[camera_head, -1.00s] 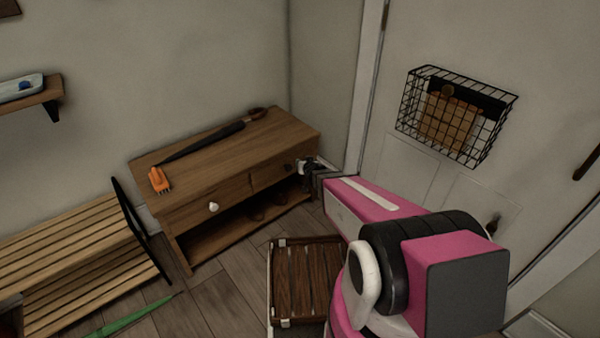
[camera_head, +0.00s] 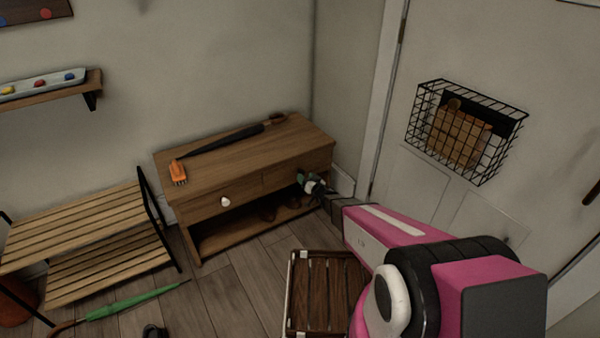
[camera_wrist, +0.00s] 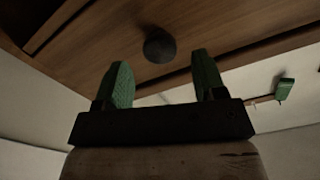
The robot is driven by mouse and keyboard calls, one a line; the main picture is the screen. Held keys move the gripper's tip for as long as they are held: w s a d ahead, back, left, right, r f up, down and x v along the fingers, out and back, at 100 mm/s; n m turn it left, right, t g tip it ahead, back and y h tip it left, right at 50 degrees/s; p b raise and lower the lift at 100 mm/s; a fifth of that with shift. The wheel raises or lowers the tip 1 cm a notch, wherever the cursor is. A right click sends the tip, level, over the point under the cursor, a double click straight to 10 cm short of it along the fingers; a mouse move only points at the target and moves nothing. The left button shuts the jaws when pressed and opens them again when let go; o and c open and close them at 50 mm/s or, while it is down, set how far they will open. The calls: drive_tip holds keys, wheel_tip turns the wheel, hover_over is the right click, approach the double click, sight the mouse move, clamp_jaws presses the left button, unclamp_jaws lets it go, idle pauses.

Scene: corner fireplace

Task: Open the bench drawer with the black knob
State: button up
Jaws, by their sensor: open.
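The wooden bench (camera_head: 225,165) stands against the wall with two drawers side by side. The left drawer has a white knob (camera_head: 225,201). The right drawer front (camera_head: 273,180) looks shut; its black knob is hidden behind my gripper in the head view. In the wrist view, the round black knob (camera_wrist: 159,46) sticks out from the brown drawer front (camera_wrist: 215,25). My gripper (camera_head: 308,183) is at the right drawer. In the wrist view my gripper (camera_wrist: 161,70) shows two green fingers apart and empty, with the knob beyond the gap between their tips, apart from both.
A black umbrella (camera_head: 225,139) and an orange brush (camera_head: 178,173) lie on the bench top. A slatted wooden crate (camera_head: 328,290) stands on the floor in front. A slatted rack (camera_head: 85,225) stands at left; a green umbrella (camera_head: 135,303) lies on the floor.

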sight(302, 173)
drive_tip(key=x, duration=0.6)
drive_tip(key=shift+w+a, duration=0.1)
